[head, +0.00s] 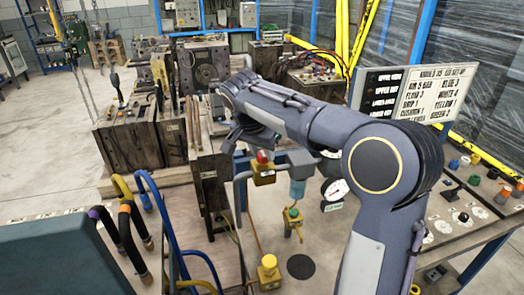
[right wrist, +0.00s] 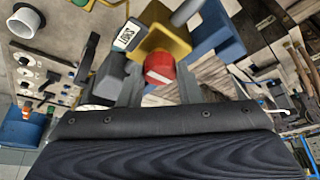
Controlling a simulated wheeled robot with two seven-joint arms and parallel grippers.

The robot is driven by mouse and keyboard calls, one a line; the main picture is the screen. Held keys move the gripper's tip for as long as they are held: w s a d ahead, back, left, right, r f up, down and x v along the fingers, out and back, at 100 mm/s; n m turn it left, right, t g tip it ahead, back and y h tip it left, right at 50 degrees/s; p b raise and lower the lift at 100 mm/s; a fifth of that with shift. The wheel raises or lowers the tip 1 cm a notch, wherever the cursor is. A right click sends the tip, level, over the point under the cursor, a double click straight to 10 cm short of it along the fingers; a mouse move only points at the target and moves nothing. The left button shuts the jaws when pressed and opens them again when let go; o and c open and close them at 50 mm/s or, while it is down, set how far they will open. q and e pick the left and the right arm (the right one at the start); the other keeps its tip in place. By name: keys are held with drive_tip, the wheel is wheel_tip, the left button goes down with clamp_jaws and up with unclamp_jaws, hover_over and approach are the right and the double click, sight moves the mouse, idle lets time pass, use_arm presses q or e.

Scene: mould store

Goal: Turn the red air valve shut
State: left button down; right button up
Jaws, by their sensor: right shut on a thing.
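The red air valve (head: 262,156) is a small red knob on a yellow body (head: 264,176), fixed to grey piping at the middle of the head view. In the right wrist view the red knob (right wrist: 159,69) sits between the two grey fingers, in front of its yellow body (right wrist: 160,38). My right gripper (head: 253,153) comes down over the knob from above and is shut on it. The wrist partly hides the piping behind. My left gripper is in neither view.
Wooden-sided moulds (head: 140,142) crowd the left and back. Coloured hoses (head: 185,240) rise at front left. A control panel (head: 465,195) lies to the right.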

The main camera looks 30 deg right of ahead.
drive_tip(key=o, duration=1)
drive_tip(key=shift+c, duration=0.2)
drive_tip(key=shift+r, duration=0.1)
drive_tip(key=v, duration=0.7)
drive_tip(key=shift+r, duration=0.3)
drive_tip(key=shift+s+a, duration=0.1)
drive_tip(key=s+a+f+n+t+y, duration=0.1)
drive_tip(key=s+a+f+n+y, duration=0.1)
drive_tip(key=s+f, duration=0.3)
drive_tip(key=s+a+f+n+t+y, duration=0.1)
drive_tip(key=s+a+f+n+y, duration=0.2)
drive_tip(key=s, duration=1)
drive_tip(key=s+a+f+n+t+y, duration=0.1)
drive_tip(key=s+a+f+n+y, duration=0.1)
drive_tip(key=s+f+n, duration=0.3)
drive_tip(key=s+a+f, duration=0.1)
drive_tip(key=s+f, duration=0.2)
drive_tip(key=s, duration=0.1)
drive_tip(key=shift+y, duration=0.4)
